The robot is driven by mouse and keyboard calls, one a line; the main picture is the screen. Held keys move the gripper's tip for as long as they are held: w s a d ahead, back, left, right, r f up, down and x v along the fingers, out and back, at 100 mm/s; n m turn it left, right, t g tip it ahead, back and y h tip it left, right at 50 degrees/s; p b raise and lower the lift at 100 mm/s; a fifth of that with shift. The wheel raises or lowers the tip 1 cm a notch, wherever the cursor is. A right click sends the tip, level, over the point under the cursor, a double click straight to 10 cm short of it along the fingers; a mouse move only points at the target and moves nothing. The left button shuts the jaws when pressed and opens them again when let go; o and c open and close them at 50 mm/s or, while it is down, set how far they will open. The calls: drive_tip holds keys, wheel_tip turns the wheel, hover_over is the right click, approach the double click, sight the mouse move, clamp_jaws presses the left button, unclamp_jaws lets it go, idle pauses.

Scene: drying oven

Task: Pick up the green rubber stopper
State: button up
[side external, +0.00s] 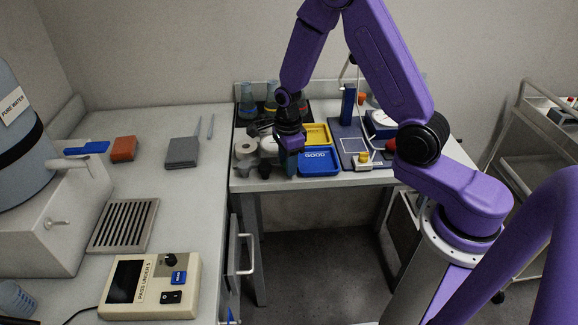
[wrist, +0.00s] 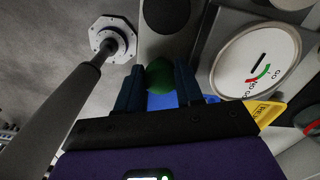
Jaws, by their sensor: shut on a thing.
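The green rubber stopper (wrist: 160,75) shows in the wrist view between the two dark blue fingers of my gripper (wrist: 159,84). The fingers are shut on its sides. In the side external view my gripper (side external: 290,161) is low over the front of the far bench, just left of the blue GOOD tray (side external: 319,169). The stopper cannot be made out in that view; the gripper hides it.
A yellow tray (side external: 315,134) lies behind the blue one. Flasks (side external: 248,103) stand at the back. Dark stoppers (side external: 264,171) and a white roll (side external: 245,149) crowd the gripper's left.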

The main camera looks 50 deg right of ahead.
drive_tip(key=shift+r, duration=0.1)
wheel_tip(320, 180, up, 13)
drive_tip(key=shift+r, duration=0.2)
idle(0.9)
drive_tip(key=w+a+f, duration=0.2)
drive_tip(key=w+f, duration=0.1)
drive_tip(key=w, duration=1.1)
drive_tip(key=shift+a, duration=0.2)
drive_tip(key=shift+w+f, duration=0.1)
drive_tip(key=shift+f, duration=2.45)
drive_tip(key=shift+f, duration=1.55)
